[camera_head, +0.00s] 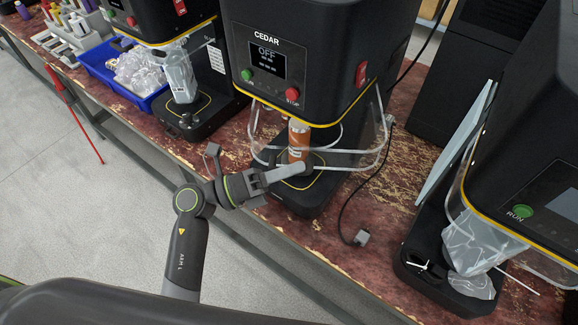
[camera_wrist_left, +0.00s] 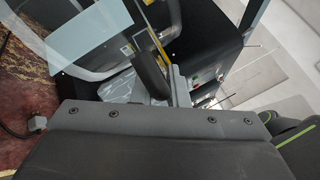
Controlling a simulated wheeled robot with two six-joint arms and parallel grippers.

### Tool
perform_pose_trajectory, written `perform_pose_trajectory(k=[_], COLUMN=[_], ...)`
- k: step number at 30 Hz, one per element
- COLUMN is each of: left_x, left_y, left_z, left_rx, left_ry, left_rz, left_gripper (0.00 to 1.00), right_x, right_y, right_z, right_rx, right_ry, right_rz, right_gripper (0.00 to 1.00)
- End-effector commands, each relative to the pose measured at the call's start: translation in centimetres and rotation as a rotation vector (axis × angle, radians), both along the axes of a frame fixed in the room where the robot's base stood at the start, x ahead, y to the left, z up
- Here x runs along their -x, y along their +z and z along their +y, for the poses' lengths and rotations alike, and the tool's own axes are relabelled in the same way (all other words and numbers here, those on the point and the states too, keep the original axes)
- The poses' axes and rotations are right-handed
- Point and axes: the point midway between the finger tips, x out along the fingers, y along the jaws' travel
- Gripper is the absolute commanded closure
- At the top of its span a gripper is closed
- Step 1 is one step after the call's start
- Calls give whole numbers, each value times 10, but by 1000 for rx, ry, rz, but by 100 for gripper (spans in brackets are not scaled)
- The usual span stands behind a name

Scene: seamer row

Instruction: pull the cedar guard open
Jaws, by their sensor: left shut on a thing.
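The cedar machine (camera_head: 268,65) stands in the middle of the head view, with "OFF" on its screen. Its cedar guard (camera_head: 345,165) is a clear shield with pale rims around the work space, low at the front. An orange can (camera_head: 298,140) stands upright inside, behind the front rim. My left gripper (camera_head: 303,168) reaches in from the left at the guard's front and is shut on the guard. The exact grip point is partly hidden by the fingers. In the left wrist view a grey finger (camera_wrist_left: 181,88) and a dark bar show close up. My right gripper is not in view.
A grey box on a black cable (camera_head: 361,237) lies on the worn red bench, right of the machine. Another machine (camera_head: 525,190) with a plastic bag stands at right. A blue bin (camera_head: 103,67) of bags is at left. Open floor lies in front of the bench.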

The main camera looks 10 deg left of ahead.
Motion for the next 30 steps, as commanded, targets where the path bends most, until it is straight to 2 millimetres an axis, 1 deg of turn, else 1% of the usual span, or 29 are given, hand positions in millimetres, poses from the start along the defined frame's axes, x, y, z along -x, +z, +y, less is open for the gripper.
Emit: perform_pose_trajectory(k=[6, 7, 8, 9, 16, 23, 26, 30], left_x=[0, 0, 0, 0, 0, 0, 2, 8], left_y=[0, 0, 0, 0, 0, -1, -3, -9], left_z=[0, 0, 0, 0, 0, 1, 6, 20], left_rx=[2, 2, 2, 2, 2, 0, -2, -5], left_ry=[0, 0, 0, 0, 0, 0, 1, 1], left_rz=[0, 0, 0, 0, 0, 1, 0, 0], left_gripper=[100, 83, 79, 78, 78, 78, 78, 78], right_x=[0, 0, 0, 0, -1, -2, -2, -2], right_y=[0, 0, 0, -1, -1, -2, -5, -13], right_z=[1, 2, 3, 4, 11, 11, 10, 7], right_rx=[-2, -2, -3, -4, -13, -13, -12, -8], right_ry=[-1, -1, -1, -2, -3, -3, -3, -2], right_rz=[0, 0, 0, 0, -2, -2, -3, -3], right_gripper=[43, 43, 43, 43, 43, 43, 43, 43])
